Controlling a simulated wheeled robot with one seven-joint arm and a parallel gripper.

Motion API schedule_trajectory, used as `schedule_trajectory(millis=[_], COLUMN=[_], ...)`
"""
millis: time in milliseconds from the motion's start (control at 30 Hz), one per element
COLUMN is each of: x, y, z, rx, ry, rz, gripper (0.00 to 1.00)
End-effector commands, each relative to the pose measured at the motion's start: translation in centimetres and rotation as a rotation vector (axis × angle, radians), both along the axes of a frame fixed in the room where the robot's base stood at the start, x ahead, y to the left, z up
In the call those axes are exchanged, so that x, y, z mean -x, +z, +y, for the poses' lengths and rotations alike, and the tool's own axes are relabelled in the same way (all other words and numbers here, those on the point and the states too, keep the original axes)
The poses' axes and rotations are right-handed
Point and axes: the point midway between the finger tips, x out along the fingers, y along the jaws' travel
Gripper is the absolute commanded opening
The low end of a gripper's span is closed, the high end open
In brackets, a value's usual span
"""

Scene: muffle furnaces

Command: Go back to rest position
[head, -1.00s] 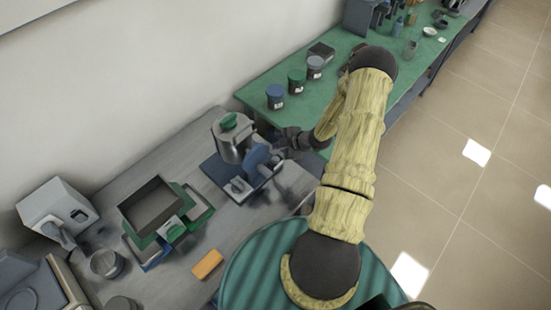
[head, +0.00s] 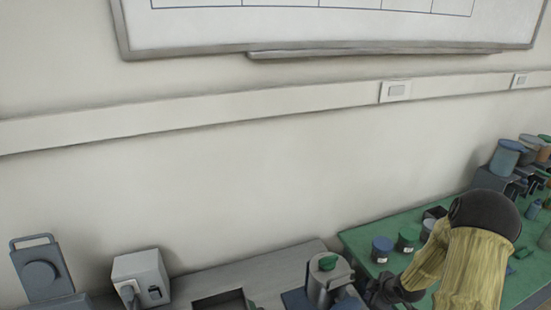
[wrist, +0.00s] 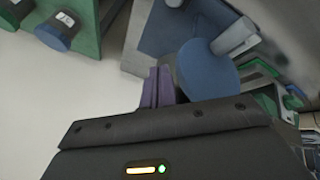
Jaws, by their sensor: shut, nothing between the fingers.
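My gripper (head: 380,289) is at the lower right of the head view, beside the metal pot with a green lid (head: 328,279). In the wrist view its purple fingers (wrist: 158,76) are together with nothing between them. A round blue disc (wrist: 206,68) with a grey stem shows just right of the fingers. I cannot tell whether they touch it. My arm is bent over the green bench top (head: 365,237).
Jars with a blue lid (head: 381,249) and a green lid (head: 407,238) stand behind the gripper. A white box device (head: 141,279) and a dark tray (head: 222,301) are on the grey bench to the left.

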Motion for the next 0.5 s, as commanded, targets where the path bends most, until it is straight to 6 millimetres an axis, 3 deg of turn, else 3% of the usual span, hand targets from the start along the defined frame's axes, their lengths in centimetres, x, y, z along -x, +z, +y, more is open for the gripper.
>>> schedule_trajectory(millis=[267,500], x=[2.5,7.1], y=[6.1,10.9], z=[3.3,7.1], rx=[0.026,-0.015], ry=[-0.276,-0.555], rz=[0.118,0.192], gripper=[0.00,0.00])
